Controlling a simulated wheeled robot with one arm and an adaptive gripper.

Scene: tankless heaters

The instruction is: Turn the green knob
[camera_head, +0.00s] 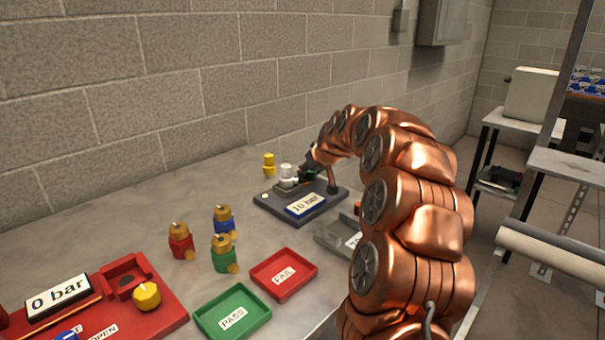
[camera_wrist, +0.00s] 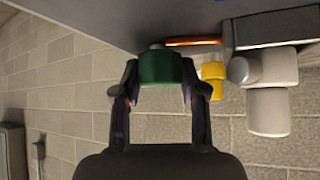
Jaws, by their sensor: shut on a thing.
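The green knob (camera_wrist: 160,68) sits between the two fingers of my gripper (camera_wrist: 160,90) in the wrist view. My gripper is shut on it, a finger on each side. In the head view my gripper (camera_head: 308,168) reaches down to the dark grey station (camera_head: 268,208) with the "10 bar" sign (camera_head: 305,204). There the green knob (camera_head: 306,176) shows only in part, with my gripper covering the rest. Any turn of the knob cannot be told.
A white fitting (camera_head: 286,171) stands left of the knob, with a yellow-topped part (camera_head: 269,164) behind. Red (camera_head: 181,241), blue (camera_head: 224,219) and green (camera_head: 223,252) valves stand on the table. Nearer are green PASS (camera_head: 232,310) and red FAIL (camera_head: 283,274) trays, and a red "0 bar" station (camera_head: 120,278).

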